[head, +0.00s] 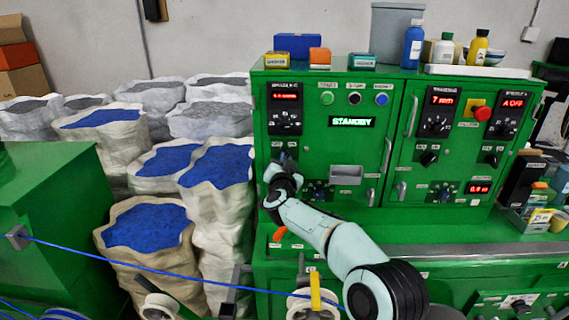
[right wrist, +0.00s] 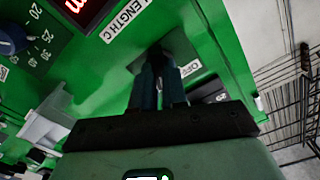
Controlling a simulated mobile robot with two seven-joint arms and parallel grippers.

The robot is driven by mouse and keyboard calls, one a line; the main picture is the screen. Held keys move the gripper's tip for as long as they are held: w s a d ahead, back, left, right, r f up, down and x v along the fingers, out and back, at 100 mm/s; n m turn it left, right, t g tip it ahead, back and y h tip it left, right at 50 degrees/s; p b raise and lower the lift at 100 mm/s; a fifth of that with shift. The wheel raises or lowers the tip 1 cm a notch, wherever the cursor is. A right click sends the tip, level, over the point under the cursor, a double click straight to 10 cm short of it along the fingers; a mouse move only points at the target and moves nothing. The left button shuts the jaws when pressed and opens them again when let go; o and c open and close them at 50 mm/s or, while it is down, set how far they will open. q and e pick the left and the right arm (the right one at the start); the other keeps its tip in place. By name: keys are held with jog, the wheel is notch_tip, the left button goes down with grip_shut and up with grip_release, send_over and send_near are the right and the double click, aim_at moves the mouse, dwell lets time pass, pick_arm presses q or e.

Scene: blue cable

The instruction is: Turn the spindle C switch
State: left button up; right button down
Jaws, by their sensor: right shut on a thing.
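The green control cabinet (head: 335,155) stands ahead, with a left panel (head: 286,122) that has a red display and a dial. My right gripper (head: 284,158) is at the cabinet face just below this panel. In the right wrist view, its dark fingers (right wrist: 158,85) are shut on a dark switch knob, which they mostly hide. A white label that seems to read "LENGTH C" (right wrist: 124,20) sits above the fingers. An "OFF" label (right wrist: 192,68) shows to their right. The knob's angle cannot be told. My left gripper is not in view.
A green "STANDBY" display (head: 352,121) is lit on the cabinet. Another knob (head: 428,158) and a red button (head: 483,113) are farther right. Bottles and boxes stand on top. Sacks of blue granules (head: 147,224) stand at left. A blue cable (head: 120,262) crosses low in front.

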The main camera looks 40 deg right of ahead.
jog(key=shift+r+m, duration=0.1)
jog(key=shift+m, duration=0.2)
jog(key=c, duration=1.2)
grip_release()
jog(key=shift+o, duration=0.2)
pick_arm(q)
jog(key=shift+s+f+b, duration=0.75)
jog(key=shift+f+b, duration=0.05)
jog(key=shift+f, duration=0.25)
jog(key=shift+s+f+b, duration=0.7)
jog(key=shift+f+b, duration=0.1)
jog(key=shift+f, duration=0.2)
pick_arm(e)
jog(key=v, duration=1.3)
jog(key=shift+s, duration=0.15)
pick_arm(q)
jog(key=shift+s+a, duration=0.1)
pick_arm(e)
jog(key=shift+a, duration=0.1)
